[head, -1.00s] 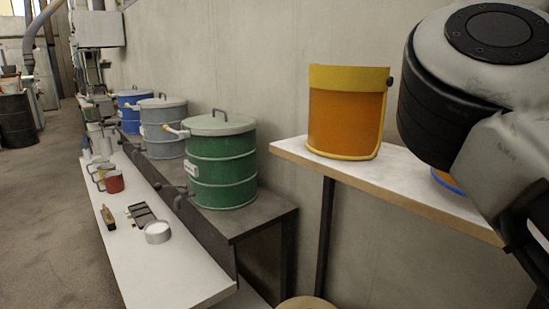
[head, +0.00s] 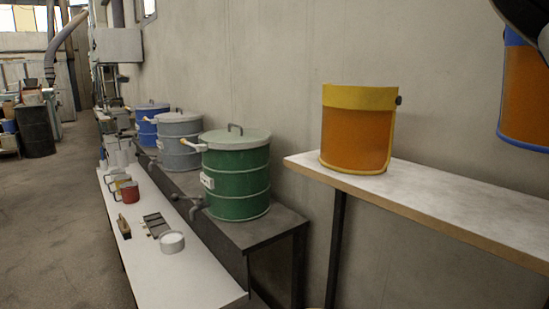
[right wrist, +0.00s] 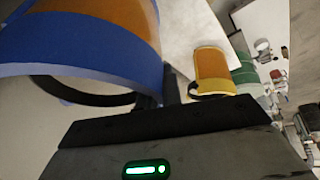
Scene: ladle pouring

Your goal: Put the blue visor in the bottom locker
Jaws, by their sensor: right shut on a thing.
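The blue visor (head: 524,95), with an orange shield and blue edging, is in the air above the right end of the shelf in the head view, cut off by the frame edge. In the right wrist view the blue visor (right wrist: 85,52) fills the upper left, its blue band close to my gripper. My right gripper (right wrist: 160,95) is shut on the visor's band; its fingers are partly hidden. My left gripper is in neither view. The bottom locker is not in view.
A yellow visor (head: 358,130) stands on the white wall shelf (head: 450,205). Green (head: 236,175), grey and blue drums stand on a dark bench to the left. A lower white bench (head: 175,275) holds mugs and small tools. Open floor (head: 50,230) lies at far left.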

